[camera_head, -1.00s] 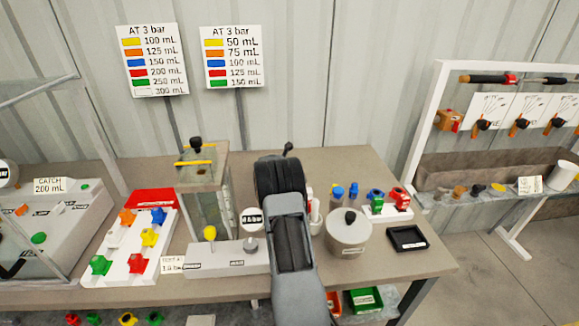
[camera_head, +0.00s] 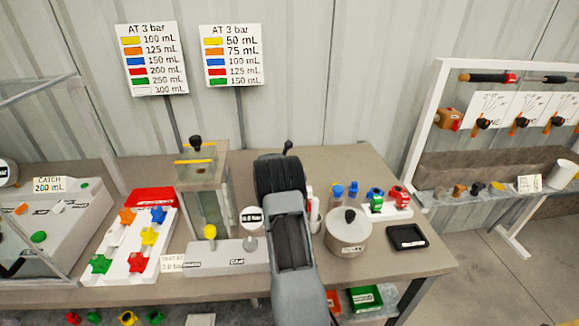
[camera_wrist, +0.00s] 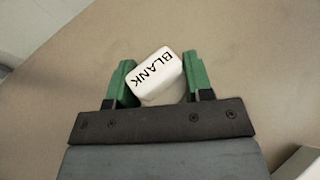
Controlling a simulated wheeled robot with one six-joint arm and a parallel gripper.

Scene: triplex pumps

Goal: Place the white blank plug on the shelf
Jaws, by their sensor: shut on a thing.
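The white blank plug (camera_wrist: 157,76) shows in the wrist view, with "BLANK" in black letters on its top. My gripper (camera_wrist: 160,82) is shut on it, with green fingers on its left and right sides. The plug sits slightly turned between the fingers, over the brown table top (camera_wrist: 240,50). In the head view my own arm hides the gripper and the plug. A shelf under the workbench shows partly at the bottom of the head view, with several coloured plugs (camera_head: 127,318) on it; I cannot tell whether this is the task's shelf.
On the workbench (camera_head: 400,262) stand a white tray (camera_head: 128,240) of coloured parts, a glass-sided tank (camera_head: 207,205), a lidded pot (camera_head: 347,232) and a black tray (camera_head: 407,237). A green bin (camera_head: 364,298) is below. A white-framed rack (camera_head: 425,120) stands at the right.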

